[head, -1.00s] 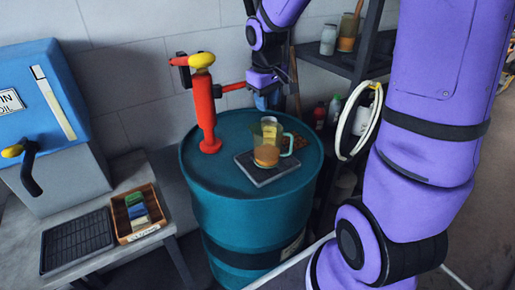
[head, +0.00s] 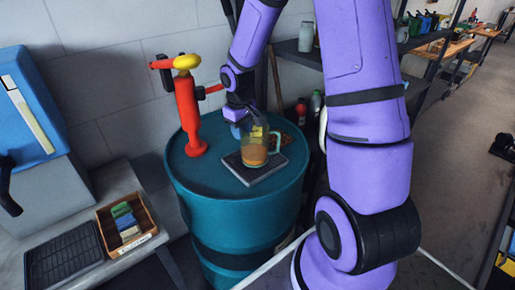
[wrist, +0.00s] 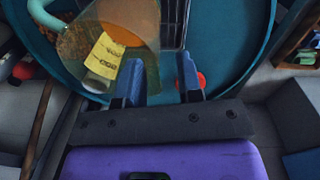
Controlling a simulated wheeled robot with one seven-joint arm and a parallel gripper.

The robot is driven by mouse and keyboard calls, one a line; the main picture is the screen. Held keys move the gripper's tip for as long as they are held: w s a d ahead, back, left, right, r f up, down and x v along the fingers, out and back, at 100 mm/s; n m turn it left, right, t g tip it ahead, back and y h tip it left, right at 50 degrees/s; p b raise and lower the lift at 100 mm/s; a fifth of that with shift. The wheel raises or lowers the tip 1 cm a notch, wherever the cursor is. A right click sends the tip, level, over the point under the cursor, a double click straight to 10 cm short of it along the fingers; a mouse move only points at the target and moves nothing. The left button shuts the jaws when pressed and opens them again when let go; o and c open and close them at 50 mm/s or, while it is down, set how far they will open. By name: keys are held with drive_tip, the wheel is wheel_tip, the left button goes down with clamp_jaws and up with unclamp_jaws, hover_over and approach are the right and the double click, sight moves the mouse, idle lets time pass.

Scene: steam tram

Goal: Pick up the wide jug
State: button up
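The wide jug (head: 255,153) is clear, with brown-orange liquid, a yellow label and a pale green handle. It stands upright on a dark tray (head: 232,163) on the teal drum. My gripper (head: 241,122) is just behind the jug in the head view, partly hidden by it. In the wrist view the jug (wrist: 88,45) is at upper left, overlapping the left finger. My gripper (wrist: 159,72) is open there, its fingers apart. The gap shows mainly drum and tray, with the jug's edge reaching in at the left. Contact with the jug cannot be told.
A red hand pump (head: 188,108) with a yellow knob stands on the drum (head: 230,205), left of the jug. A wooden box (head: 127,222) of colored blocks and a black ribbed tray (head: 64,258) lie on the left bench. Shelves stand behind my arm.

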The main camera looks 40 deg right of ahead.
sight(244, 140)
drive_tip(key=shift+s+d+f, duration=0.1)
drive_tip(key=shift+d+f, duration=0.05)
drive_tip(key=shift+f, duration=1.05)
drive_tip(key=shift+s+d+f, duration=0.1)
drive_tip(key=shift+d+f, duration=0.05)
drive_tip(key=shift+f, duration=1)
clamp_jaws()
